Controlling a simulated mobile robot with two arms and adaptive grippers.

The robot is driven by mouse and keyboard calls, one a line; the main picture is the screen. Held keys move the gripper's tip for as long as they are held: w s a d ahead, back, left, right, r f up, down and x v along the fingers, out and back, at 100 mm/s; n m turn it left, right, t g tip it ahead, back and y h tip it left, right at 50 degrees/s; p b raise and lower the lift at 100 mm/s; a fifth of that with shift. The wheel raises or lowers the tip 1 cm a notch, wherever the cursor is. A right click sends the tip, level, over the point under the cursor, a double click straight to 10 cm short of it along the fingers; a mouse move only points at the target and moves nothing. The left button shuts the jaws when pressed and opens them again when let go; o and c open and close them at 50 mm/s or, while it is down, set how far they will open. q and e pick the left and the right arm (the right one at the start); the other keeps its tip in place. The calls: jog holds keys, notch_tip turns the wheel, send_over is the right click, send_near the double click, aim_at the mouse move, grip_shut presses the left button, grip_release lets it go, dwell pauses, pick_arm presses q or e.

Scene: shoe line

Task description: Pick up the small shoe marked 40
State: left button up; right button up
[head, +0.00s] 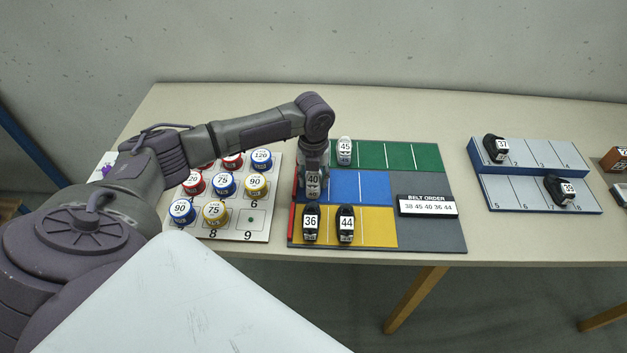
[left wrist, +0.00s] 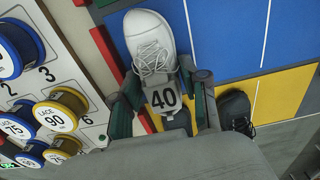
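My right gripper is not in view.
Black shoes 36 (head: 311,224) and 44 (head: 346,225) stand in the yellow row, close in front. White shoe 45 (head: 345,151) stands in the green row behind. A board with several lace spools (head: 262,217) lies left. Shoes 37 and 39 are on a grey-blue rack (head: 530,158) at right.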

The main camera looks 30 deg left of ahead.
pick_arm(q)
jog(key=c, duration=0.5)
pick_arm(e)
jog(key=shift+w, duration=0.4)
pick_arm(q)
jog(key=shift+r, duration=0.1)
